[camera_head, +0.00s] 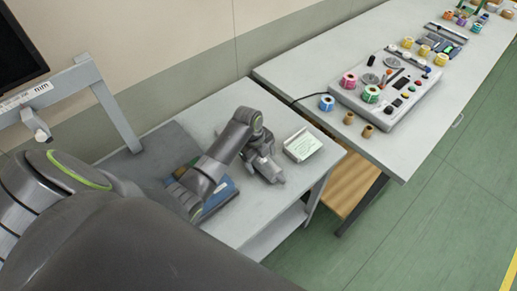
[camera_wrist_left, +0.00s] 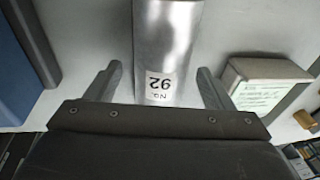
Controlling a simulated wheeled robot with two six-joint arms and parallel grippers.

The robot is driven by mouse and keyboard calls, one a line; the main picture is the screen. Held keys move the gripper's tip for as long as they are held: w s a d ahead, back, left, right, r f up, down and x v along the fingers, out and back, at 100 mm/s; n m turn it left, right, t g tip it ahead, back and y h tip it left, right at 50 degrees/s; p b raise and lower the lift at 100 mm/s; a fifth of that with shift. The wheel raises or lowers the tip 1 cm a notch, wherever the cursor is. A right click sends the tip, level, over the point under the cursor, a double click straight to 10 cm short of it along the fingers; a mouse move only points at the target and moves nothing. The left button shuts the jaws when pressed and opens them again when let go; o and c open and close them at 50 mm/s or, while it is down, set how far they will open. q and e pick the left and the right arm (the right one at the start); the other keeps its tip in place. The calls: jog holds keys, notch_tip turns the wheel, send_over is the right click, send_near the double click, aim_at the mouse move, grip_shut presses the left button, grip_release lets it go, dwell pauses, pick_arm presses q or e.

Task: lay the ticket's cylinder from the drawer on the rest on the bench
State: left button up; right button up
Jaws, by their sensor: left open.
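A silver cylinder (camera_wrist_left: 166,45) with a white label reading "NO. 92" (camera_wrist_left: 160,86) shows in the left wrist view, over the pale grey bench top (camera_wrist_left: 225,25). My left gripper (camera_wrist_left: 158,85) is open, with one finger on each side of the cylinder and a gap to each. In the head view my left gripper (camera_head: 270,170) is low over the small bench, and I cannot clearly separate the cylinder from it. I cannot make out the rest or the drawer. My right gripper is not in view.
A small box with a green-printed card (camera_head: 302,146) stands beside the gripper, also in the wrist view (camera_wrist_left: 262,88). A blue object (camera_head: 222,192) lies on the other side. A long bench with a control panel (camera_head: 390,92) and spools stands at right.

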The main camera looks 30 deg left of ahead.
pick_arm(q)
notch_tip(320, 180, up, 17)
jog(key=s+a, duration=0.1)
jog(key=a, duration=0.1)
jog(key=shift+s+a+p, duration=0.35)
jog(key=shift+a+p, duration=0.05)
